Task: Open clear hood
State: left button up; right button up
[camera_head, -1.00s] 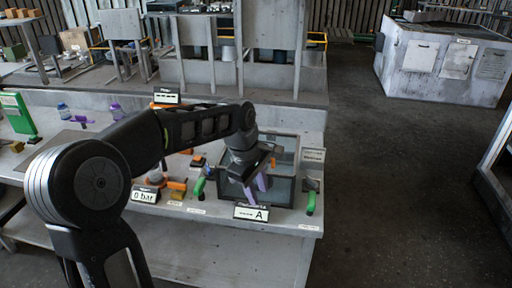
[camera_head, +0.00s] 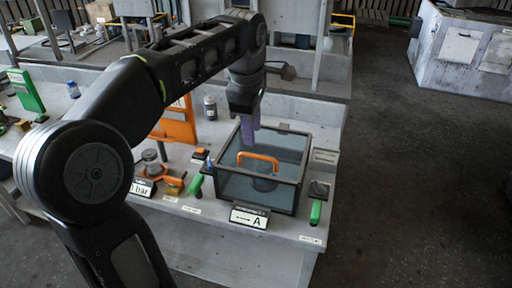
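The clear hood (camera_head: 288,170) is a see-through box with a dark frame, standing on the grey bench. It looks closed. An orange handle (camera_head: 258,157) shows at its top. A dark round part (camera_head: 265,183) is visible inside through the clear panels. My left gripper (camera_head: 250,138), with purple fingers, points down near the hood's back left, behind the handle in the picture and apart from it. Its fingers overlap in this view, so their gap cannot be judged. No object shows in them. My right gripper is out of view.
A sign marked A (camera_head: 249,217) stands at the hood's front. Green-handled parts (camera_head: 316,212) flank the hood. An orange stand (camera_head: 178,122), a jar (camera_head: 210,108) and a gauge sign (camera_head: 143,188) are to the left.

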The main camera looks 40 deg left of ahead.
aim_at(255, 155)
pick_arm(q)
jog(key=shift+w+a+f, duration=0.1)
jog(key=shift+w+f, duration=0.15)
jog(key=shift+f, duration=1.05)
jog(key=shift+w+a+f, duration=0.1)
jog(key=shift+w+f, duration=0.2)
jog(key=shift+f, duration=1)
jog(key=shift+w+a+f, duration=0.1)
jog(key=shift+w+f, duration=0.15)
jog(key=shift+f, duration=1.05)
jog(key=shift+c, duration=0.4)
grip_shut()
